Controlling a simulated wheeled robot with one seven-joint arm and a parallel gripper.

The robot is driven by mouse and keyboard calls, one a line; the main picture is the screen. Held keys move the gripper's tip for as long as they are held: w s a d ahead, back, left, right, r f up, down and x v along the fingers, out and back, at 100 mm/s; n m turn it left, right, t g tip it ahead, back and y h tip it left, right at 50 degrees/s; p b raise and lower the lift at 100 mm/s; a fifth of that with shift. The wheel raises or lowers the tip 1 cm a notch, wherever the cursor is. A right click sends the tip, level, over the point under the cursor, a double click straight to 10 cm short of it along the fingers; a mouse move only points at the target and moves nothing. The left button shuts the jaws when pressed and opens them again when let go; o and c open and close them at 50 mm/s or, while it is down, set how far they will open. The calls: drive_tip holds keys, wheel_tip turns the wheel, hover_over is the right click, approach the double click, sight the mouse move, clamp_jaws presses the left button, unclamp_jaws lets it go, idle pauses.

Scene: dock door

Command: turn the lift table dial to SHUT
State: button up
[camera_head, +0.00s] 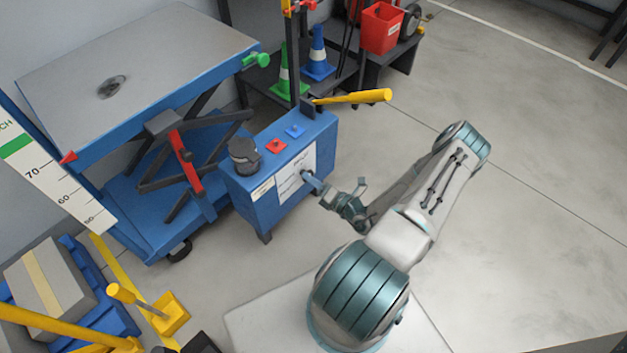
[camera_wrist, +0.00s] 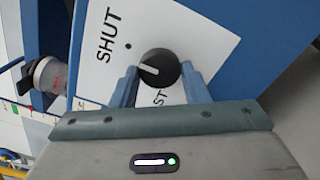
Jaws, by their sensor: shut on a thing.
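The dial is a black round knob (camera_wrist: 163,60) with a white pointer line, on a white panel (camera_wrist: 205,40) of the blue control box (camera_head: 240,195). The pointer points roughly left in the wrist view. The printed word SHUT (camera_wrist: 106,35) and a black dot (camera_wrist: 128,46) are up and left of the knob, and the pointer is not lined up with the dot. Another label below the knob is partly hidden by my gripper. My gripper (camera_wrist: 158,73) is shut on the dial, one finger on each side.
The blue lift table (camera_head: 180,75) with red linkage stands left of the box. Floor at the right is clear.

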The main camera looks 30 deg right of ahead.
drive_tip(key=o, duration=0.9)
drive_tip(key=shift+o, duration=0.2)
drive_tip(key=p+v, duration=0.2)
drive_tip(key=v, duration=1.2)
drive_tip(key=shift+w, duration=0.1)
